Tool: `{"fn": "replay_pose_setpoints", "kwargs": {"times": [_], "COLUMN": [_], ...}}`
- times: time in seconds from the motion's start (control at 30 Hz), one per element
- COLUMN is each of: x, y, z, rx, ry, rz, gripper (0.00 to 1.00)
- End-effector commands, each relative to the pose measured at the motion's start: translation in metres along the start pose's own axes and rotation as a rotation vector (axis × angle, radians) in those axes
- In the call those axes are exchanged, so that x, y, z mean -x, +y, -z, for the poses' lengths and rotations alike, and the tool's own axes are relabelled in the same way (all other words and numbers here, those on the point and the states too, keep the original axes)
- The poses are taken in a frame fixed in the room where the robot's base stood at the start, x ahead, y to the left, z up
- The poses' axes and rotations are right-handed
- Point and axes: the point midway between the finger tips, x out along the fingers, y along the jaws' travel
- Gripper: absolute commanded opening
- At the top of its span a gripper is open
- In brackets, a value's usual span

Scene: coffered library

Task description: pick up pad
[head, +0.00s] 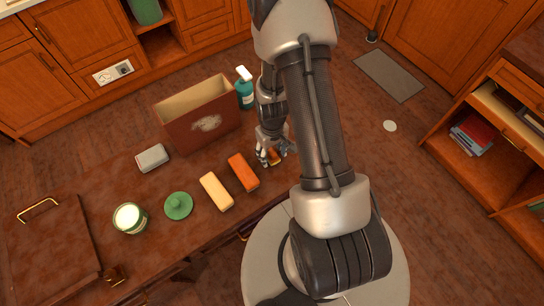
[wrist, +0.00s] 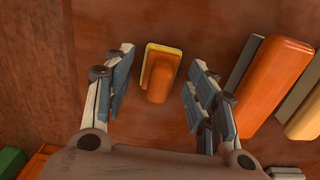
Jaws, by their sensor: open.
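A small pad (wrist: 161,72) with a yellow base and an orange raised grip lies on the brown tabletop in the wrist view. In the head view the pad (head: 275,158) shows only partly, because my gripper hides much of it. My gripper (head: 273,155) is over the pad near the right end of the tabletop. In the wrist view its fingers (wrist: 158,88) are spread, one on each side of the pad, with gaps on both sides. The gripper is empty.
An orange block (head: 243,172) and a cream block (head: 216,191) lie to the left. Behind stand a brown open box (head: 198,122) and a teal bottle (head: 245,93). A grey block (head: 152,158), green lid (head: 178,205) and jar (head: 130,218) are further left.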

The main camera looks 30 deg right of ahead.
Motion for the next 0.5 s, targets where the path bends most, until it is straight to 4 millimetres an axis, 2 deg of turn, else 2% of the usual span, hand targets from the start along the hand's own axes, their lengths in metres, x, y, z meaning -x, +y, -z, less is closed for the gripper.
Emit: {"fn": "replay_pose_setpoints", "kwargs": {"times": [0.17, 0.5], "x": [0.0014, 0.0015], "y": [0.0001, 0.0001], "z": [0.0005, 0.0005], "rx": [0.000, 0.000], "ry": [0.001, 0.001], "rz": [0.000, 0.000], "gripper": [0.51, 0.28]}}
